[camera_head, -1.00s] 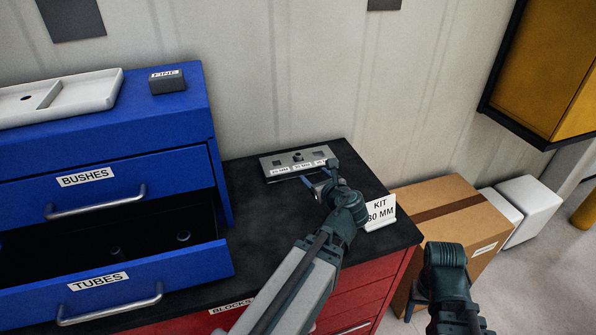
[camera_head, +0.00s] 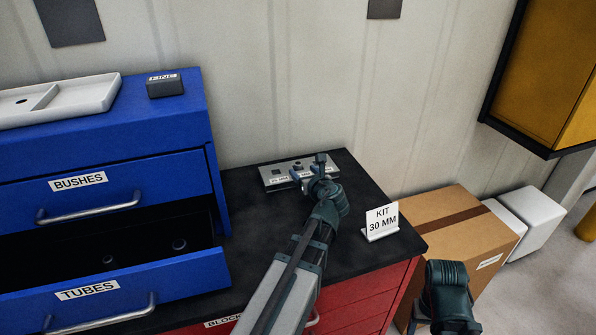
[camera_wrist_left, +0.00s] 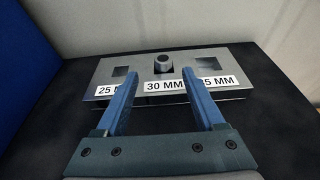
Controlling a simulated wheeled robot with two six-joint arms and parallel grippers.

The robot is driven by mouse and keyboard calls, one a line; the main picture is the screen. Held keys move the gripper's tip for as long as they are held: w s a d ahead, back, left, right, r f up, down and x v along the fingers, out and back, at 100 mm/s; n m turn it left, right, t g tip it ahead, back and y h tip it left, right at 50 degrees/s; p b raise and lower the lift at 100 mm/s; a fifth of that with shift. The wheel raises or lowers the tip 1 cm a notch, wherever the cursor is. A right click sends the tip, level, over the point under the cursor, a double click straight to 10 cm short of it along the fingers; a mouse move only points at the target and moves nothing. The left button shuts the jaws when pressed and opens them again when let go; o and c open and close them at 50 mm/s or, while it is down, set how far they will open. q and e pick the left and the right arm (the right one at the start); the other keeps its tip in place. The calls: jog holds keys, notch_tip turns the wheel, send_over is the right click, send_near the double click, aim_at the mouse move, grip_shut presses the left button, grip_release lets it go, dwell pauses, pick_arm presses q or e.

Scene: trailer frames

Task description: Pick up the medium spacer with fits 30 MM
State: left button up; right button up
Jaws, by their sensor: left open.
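A grey metal plate (camera_wrist_left: 100,72) with square holes lies on the dark worktop, with labels 25 MM, 30 MM and a partly covered one. It also shows in the head view (camera_head: 272,171). In the head view my left gripper (camera_head: 311,174) is over the plate's front.
A KIT 30 MM sign (camera_head: 381,221) stands on the worktop (camera_head: 265,220), right of my left arm. A blue cabinet (camera_head: 165,125) with an open TUBES drawer (camera_head: 110,283) is at left. A cardboard box (camera_head: 450,215) is beyond the worktop's right edge.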

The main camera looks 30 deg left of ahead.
aim_at(298, 164)
pick_arm(q)
jog(key=shift+w+b+x, duration=0.25)
jog(key=shift+b+x, duration=0.4)
jog(key=shift+x, duration=2)
jog(key=shift+d+r, duration=0.15)
jog(key=shift+d, duration=0.1)
grip_shut()
